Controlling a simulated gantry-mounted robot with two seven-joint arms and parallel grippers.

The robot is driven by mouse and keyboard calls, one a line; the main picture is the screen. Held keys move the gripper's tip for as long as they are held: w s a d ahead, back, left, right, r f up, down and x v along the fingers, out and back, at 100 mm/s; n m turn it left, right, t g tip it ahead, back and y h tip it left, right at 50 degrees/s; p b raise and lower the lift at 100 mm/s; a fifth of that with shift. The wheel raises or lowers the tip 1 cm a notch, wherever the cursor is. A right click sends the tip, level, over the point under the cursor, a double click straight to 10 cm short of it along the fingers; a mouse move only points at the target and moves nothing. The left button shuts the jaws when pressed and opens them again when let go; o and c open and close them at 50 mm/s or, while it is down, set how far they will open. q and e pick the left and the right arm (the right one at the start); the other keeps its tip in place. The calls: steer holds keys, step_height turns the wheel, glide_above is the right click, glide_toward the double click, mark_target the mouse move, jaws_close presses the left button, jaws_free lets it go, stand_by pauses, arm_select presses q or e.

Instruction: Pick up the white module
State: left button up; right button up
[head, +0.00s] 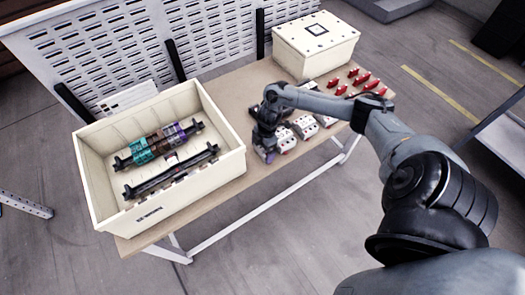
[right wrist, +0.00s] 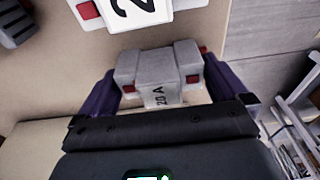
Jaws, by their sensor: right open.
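Several white modules stand in a row on the table, among them one near my right gripper (head: 270,153) in the head view (head: 286,139). In the right wrist view, a white-grey module (right wrist: 158,66) with red parts and a "20 A" label lies between the purple fingers of my right gripper (right wrist: 160,80). The fingers are open, one on each side of it; whether they touch it I cannot tell. Another white module (right wrist: 130,12) with a large black digit lies beyond it. My left gripper is not in view.
A cream open bin (head: 226,168) on the left holds a rail with teal, brown and purple modules (head: 158,144) and a dark rail (head: 172,172). A closed cream box (head: 316,52) stands at the back. Several small red items (head: 353,72) lie right of it. A perforated panel (head: 130,40) stands behind.

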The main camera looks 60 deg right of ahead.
steer(key=c, duration=0.8)
steer(key=shift+r, duration=0.2)
steer(key=shift+r, duration=0.5)
steer(key=r, duration=0.2)
steer(key=r+p, duration=0.1)
steer(key=shift+s+d+r, duration=0.1)
steer(key=shift+s+d, duration=0.05)
steer(key=shift+s, duration=0.1)
steer(key=shift+s+d+r+p, duration=0.5)
steer(key=shift+s+r+p, duration=0.45)
steer(key=shift+s, duration=0.8)
steer(key=shift+s+d+r+p, duration=0.55)
steer(key=shift+s+r, duration=0.65)
steer(key=shift+s, duration=0.55)
steer(key=shift+s+d+r+p, duration=0.5)
steer(key=shift+s+r+p, duration=0.45)
steer(key=shift+s, duration=0.8)
